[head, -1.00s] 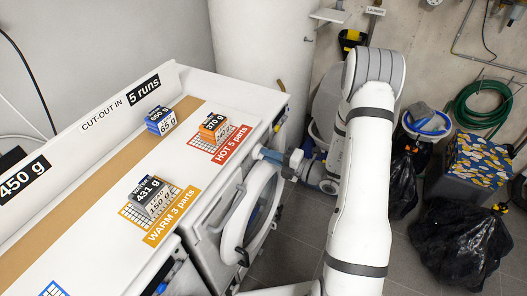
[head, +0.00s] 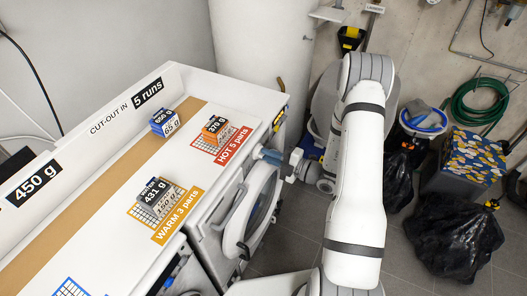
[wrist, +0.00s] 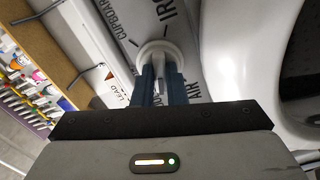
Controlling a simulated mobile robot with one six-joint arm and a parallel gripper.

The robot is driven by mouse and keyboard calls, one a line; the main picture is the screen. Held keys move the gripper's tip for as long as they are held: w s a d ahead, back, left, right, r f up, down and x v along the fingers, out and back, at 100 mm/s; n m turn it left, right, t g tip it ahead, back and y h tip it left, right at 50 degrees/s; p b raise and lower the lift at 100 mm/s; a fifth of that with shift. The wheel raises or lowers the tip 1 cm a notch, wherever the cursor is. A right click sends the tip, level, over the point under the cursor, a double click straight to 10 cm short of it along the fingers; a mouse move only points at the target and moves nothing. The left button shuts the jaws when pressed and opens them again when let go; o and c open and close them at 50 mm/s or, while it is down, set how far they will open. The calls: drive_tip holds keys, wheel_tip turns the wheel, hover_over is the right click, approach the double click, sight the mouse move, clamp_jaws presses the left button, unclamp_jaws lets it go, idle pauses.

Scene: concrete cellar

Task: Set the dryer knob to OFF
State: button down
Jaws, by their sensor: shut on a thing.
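The dryer (head: 207,222) stands under the white worktop, its round door (head: 262,200) facing right. My gripper (head: 262,154) is at the upper front of the dryer, below the worktop's right end. In the wrist view, my gripper's blue fingers (wrist: 160,78) are shut on the white round dryer knob (wrist: 157,47), one on each side of its grip. Dial words around the knob include CUPBOARD and IRON, with tick marks. No OFF label is readable, and the fingers partly hide the dial. I cannot tell which setting the knob points to.
Small weight-marked blocks sit on the worktop (head: 95,210), on the orange WARM grid (head: 178,226) and the red HOT grid (head: 228,148). Black bags (head: 455,240), a patterned box (head: 472,160) and a bucket (head: 421,125) stand right of my arm. A green hose (head: 483,103) hangs on the wall.

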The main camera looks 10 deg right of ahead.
drive_tip(key=shift+a+r, duration=0.1)
drive_tip(key=shift+r, duration=0.05)
drive_tip(key=shift+r+m+p, duration=0.1)
drive_tip(key=shift+m+p, duration=0.4)
drive_tip(key=shift+p, duration=0.2)
drive_tip(key=m+p, duration=0.2)
drive_tip(key=shift+m, duration=0.3)
drive_tip(key=shift+m+p, duration=0.4)
drive_tip(key=shift+p, duration=0.05)
drive_tip(key=shift+m+p, duration=0.95)
drive_tip(key=shift+m, duration=0.15)
drive_tip(key=shift+m+p, duration=0.6)
drive_tip(key=shift+m, duration=0.7)
